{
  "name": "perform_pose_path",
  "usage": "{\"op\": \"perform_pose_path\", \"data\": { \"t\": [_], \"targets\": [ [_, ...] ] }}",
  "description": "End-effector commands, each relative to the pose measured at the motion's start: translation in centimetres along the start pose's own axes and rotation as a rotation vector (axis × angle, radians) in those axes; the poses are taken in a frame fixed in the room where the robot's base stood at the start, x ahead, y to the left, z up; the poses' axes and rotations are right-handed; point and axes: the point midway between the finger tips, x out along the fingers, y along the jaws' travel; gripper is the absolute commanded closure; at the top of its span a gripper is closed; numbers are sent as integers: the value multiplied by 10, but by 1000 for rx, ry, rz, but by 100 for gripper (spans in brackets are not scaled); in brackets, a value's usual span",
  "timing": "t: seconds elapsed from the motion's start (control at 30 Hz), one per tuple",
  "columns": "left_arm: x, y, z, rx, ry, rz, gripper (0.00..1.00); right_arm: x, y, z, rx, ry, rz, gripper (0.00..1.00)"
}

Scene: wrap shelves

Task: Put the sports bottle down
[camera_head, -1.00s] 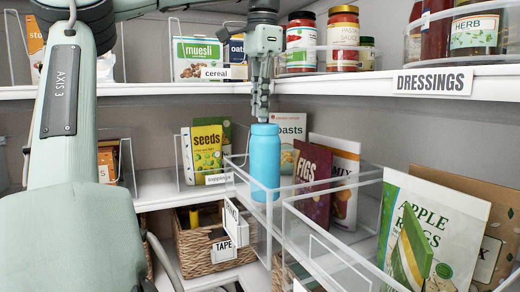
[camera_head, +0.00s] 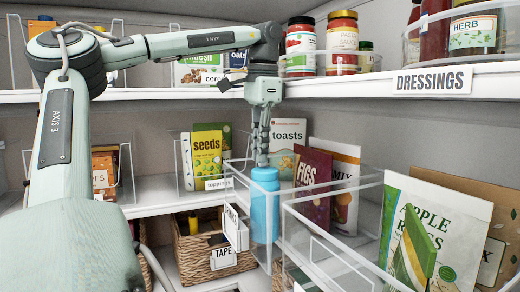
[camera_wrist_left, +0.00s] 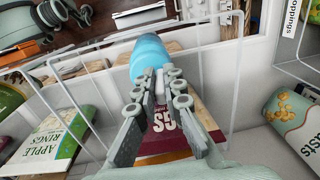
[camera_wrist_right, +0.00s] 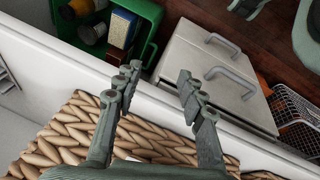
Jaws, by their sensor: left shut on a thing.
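The blue sports bottle (camera_head: 265,212) is upright, its lower part seen through the clear walls of a bin (camera_head: 326,250) on the lower shelf. Whether its base touches the shelf or bin floor is hidden. My left gripper (camera_head: 262,160) points straight down and is shut on the bottle's top end. In the left wrist view, the bottle (camera_wrist_left: 150,57) extends beyond the closed fingers (camera_wrist_left: 163,78). My right gripper (camera_wrist_right: 157,78) shows only in its own wrist view, open and empty above a wicker basket (camera_wrist_right: 60,140).
A figs packet (camera_head: 313,185), a toasts packet (camera_head: 287,140) and a mix packet stand close behind the bottle. An apple rings packet (camera_head: 440,215) stands at right. The upper shelf edge (camera_head: 430,82) is overhead. A wicker basket (camera_head: 200,255) labelled tape sits below left.

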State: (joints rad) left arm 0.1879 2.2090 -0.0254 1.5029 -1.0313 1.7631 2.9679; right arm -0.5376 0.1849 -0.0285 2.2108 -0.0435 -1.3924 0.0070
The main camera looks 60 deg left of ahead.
Motion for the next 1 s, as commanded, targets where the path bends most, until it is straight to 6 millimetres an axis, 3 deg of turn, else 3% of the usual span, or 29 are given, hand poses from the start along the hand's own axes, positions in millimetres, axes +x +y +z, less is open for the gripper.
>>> {"op": "perform_pose_path", "data": {
  "t": [0.07, 0.1, 0.27, 0.63, 0.77, 1.0],
  "targets": [
    [2, 0, 0, 0, 1, -1, 100, -1, 0, 0, 0, 1, 1, 60],
    [2, 0, 0, 0, 0, 0, 89, -4, 0, -1, 0, 5, 2, 60],
    [1, 0, 0, 0, 0, 0, 70, -7, 1, -2, 0, 9, 2, 60],
    [-3, 0, 0, 0, -1, 0, 70, -7, 1, -1, 0, 5, 1, 60],
    [-22, -1, 0, -3, -1, -4, 70, 3, 1, 1, 0, -5, 1, 60],
    [-75, -1, 0, -3, -1, -4, 70, 11, 0, -3, 0, 5, -5, 60]
  ]
}}
